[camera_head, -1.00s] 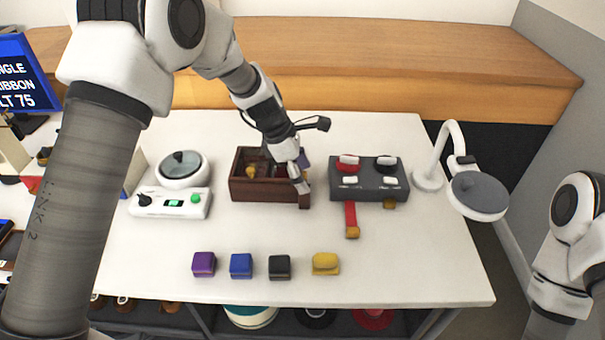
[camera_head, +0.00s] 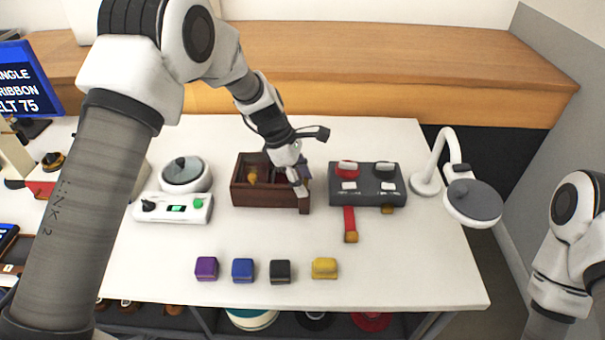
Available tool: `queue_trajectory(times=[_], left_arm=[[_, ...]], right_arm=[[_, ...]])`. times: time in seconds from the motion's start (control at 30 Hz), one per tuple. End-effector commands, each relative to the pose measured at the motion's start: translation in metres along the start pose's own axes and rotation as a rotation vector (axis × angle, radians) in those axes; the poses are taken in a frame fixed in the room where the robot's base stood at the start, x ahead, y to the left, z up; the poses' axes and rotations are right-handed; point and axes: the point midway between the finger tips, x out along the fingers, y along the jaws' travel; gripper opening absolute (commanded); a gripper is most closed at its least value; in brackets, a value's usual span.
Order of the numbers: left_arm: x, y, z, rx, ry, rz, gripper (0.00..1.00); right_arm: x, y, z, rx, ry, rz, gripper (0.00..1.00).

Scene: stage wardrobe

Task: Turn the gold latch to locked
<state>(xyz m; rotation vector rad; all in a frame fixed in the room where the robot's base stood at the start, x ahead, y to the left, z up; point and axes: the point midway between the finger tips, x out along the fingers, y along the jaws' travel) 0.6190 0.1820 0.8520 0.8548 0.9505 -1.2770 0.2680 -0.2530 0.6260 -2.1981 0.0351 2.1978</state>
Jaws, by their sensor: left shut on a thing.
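My left gripper (camera_head: 301,190) reaches down to the front right corner of an open brown wooden box (camera_head: 262,197). It is shut on what looks like a small brown piece (camera_head: 304,207) at that corner; the fingers hide most of the contact. I cannot make out a gold latch clearly; a small gold thing (camera_head: 252,177) shows inside the box. A gold tab (camera_head: 387,209) sticks out below the dark grey unit (camera_head: 365,195) to the right. Only part of my right arm shows at the right edge, and its gripper is out of view.
A red strap with a gold end (camera_head: 350,225) hangs from the grey unit. A white scale-like device (camera_head: 173,207) stands left, a lamp (camera_head: 473,202) right. Purple (camera_head: 206,268), blue (camera_head: 243,270), black (camera_head: 280,271) and yellow (camera_head: 324,268) blocks line the front.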

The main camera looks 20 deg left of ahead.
Motion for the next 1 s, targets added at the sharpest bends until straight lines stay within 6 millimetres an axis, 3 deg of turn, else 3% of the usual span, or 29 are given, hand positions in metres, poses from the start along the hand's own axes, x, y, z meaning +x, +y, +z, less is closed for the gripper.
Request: queue_trajectory(times=[0.1, 0.4, 1.0], left_arm=[[-0.004, 0.000, 0.002, 0.085, 0.000, -0.039, 0.15], [-0.003, 0.001, 0.002, 0.347, 0.000, -0.147, 0.15], [0.001, 0.004, 0.002, 0.874, 0.000, -0.364, 0.15]], right_arm=[[-0.019, 0.000, 0.000, 0.000, 0.000, 0.000, 0.40], [-0.046, 0.000, 0.000, 0.000, 0.000, 0.000, 0.40], [-0.067, -0.001, 0.000, 0.000, 0.000, 0.000, 0.40]])
